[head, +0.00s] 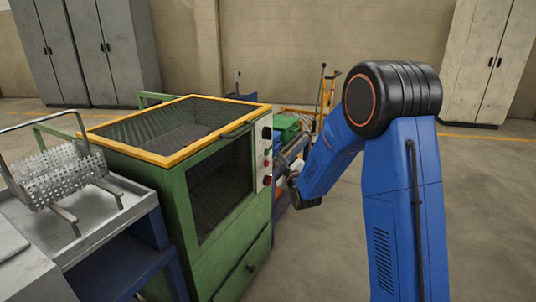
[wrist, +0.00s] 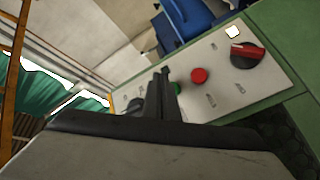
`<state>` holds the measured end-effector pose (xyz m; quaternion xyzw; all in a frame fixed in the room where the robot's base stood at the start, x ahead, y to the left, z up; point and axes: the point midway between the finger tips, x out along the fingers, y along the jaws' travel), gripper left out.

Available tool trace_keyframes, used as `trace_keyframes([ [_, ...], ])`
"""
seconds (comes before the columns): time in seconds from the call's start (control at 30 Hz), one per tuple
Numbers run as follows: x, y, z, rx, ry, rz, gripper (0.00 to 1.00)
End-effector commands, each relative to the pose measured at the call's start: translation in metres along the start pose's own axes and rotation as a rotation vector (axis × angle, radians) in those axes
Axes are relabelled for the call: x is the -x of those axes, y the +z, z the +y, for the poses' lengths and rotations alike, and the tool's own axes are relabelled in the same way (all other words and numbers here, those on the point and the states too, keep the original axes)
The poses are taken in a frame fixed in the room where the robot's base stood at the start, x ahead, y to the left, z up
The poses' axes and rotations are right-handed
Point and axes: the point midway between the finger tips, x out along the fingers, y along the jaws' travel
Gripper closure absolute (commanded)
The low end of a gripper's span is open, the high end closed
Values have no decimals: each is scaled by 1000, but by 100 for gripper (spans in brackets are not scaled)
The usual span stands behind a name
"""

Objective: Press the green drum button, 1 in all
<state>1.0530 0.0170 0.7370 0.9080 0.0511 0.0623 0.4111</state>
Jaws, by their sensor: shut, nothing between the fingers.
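The green drum button (wrist: 178,88) shows as a small green patch on the pale control panel (wrist: 222,92) in the wrist view. It is partly hidden behind my gripper (wrist: 162,73). My gripper is shut and empty, its fingers in front of the panel beside the green button. I cannot tell whether the fingertips touch it. A red button (wrist: 199,76) sits just right of the green one. In the head view the panel (head: 265,152) is on the right side of a green machine (head: 160,165), with my gripper (head: 280,172) close to it.
A perforated basket (head: 60,172) stands on a grey table (head: 110,225) at left. Open floor (head: 490,210) lies at right.

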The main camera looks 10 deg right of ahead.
Motion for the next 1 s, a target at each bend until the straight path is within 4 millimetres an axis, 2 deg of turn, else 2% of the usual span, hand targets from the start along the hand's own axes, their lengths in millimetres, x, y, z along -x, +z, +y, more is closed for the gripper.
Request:
trace_keyframes([
  [0.3,-11,-9,-8,-1,0,0,100],
  [1.0,-12,-9,-9,-1,0,0,100],
])
